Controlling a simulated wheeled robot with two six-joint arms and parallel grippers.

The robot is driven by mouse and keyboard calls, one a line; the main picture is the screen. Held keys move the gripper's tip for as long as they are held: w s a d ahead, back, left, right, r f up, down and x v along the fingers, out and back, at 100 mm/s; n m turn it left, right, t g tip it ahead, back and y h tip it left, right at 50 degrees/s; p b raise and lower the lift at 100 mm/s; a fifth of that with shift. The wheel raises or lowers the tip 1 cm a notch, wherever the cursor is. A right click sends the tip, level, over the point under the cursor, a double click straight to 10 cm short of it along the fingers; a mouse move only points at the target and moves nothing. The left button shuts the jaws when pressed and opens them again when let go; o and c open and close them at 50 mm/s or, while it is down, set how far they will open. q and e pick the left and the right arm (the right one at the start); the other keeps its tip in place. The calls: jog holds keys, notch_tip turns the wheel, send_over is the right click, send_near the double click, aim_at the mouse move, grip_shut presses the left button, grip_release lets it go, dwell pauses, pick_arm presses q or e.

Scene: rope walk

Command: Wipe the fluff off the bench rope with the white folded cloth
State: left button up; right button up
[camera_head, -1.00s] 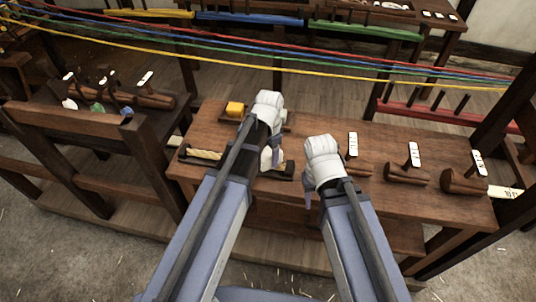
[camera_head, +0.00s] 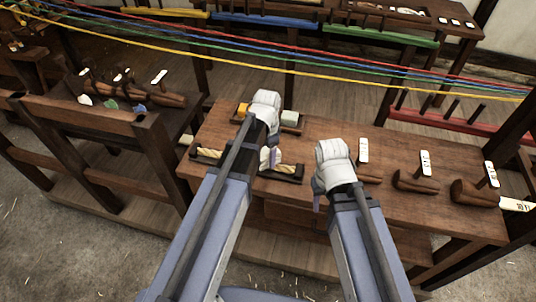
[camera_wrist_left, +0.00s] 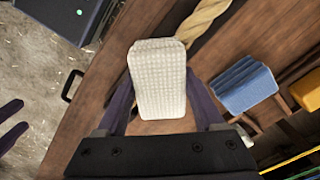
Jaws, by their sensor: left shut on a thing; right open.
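My left gripper (camera_wrist_left: 160,110) is shut on the white folded cloth (camera_wrist_left: 158,75), a waffle-textured block, in the left wrist view. The bench rope (camera_wrist_left: 207,20) is a pale twisted piece that runs in behind the cloth; whether they touch I cannot tell. In the head view the rope (camera_head: 286,168) lies in a dark holder on the bench, its middle hidden by my left gripper (camera_head: 268,160). No fluff can be made out. My right gripper (camera_head: 318,203) is empty and open over the bench's front; its two fingers also show in the left wrist view (camera_wrist_left: 12,122).
A tray behind the rope holds a yellow block (camera_head: 243,109), a pale block (camera_head: 289,118) and a blue folded cloth (camera_wrist_left: 246,84). Tagged wooden tools (camera_head: 415,181) stand on the right of the bench (camera_head: 330,242). Coloured ropes (camera_head: 330,72) stretch across behind.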

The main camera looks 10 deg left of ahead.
pick_arm(q)
jog(key=shift+r+p, duration=2.8)
jog(key=shift+r, duration=0.1)
notch_tip(320, 180, up, 3)
jog(key=p, duration=0.3)
jog(key=shift+r, duration=0.1)
